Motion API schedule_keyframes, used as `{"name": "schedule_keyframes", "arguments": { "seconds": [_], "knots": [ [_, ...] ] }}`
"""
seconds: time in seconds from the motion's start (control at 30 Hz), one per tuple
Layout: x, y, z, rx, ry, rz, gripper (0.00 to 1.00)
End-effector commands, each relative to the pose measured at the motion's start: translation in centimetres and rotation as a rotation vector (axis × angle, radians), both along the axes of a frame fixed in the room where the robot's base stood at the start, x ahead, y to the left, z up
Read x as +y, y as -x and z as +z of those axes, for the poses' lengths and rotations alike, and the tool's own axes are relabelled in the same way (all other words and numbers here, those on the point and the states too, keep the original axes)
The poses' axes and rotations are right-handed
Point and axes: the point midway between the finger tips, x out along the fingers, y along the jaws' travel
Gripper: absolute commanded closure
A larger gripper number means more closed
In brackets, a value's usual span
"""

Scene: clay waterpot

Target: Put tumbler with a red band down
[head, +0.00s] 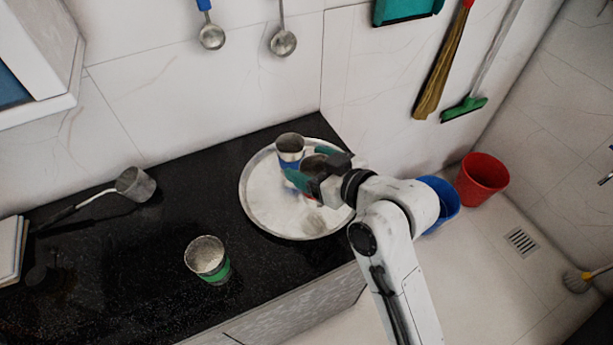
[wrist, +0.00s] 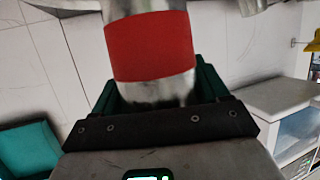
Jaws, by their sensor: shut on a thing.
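The metal tumbler with a red band (wrist: 150,48) fills the upper middle of the wrist view, upright between the fingers of my gripper (wrist: 155,92). In the head view my gripper (head: 312,180) is over the right part of a round metal tray (head: 262,212) on the black counter. The gripper is shut on the red-banded tumbler, which is mostly hidden there behind the fingers. I cannot tell whether its base touches the tray. A tumbler with a blue band (head: 290,148) stands on the tray just behind and left of the gripper.
A tumbler with a green band (head: 208,258) stands on the counter, front left of the tray. A metal dipper (head: 134,184) lies at the back left. The counter (head: 110,270) has bare room at left. Blue (head: 440,200) and red (head: 482,178) buckets stand on the floor at right.

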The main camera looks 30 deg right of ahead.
Motion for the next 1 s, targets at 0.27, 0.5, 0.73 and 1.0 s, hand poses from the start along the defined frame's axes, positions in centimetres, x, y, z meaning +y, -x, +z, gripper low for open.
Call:
{"name": "schedule_keyframes", "arguments": {
  "seconds": [0.27,0.5,0.73,1.0],
  "knots": [
    [-0.1,-1.9,-2.3,0.000,0.001,-0.001,0.57],
    [-0.1,-2.2,-5.2,0.001,0.001,-0.002,0.57],
    [0.0,-2.2,-5.8,-0.001,0.001,-0.001,0.57],
    [0.0,-2.2,-6.1,-0.001,0.001,-0.001,0.23]
  ]
}}
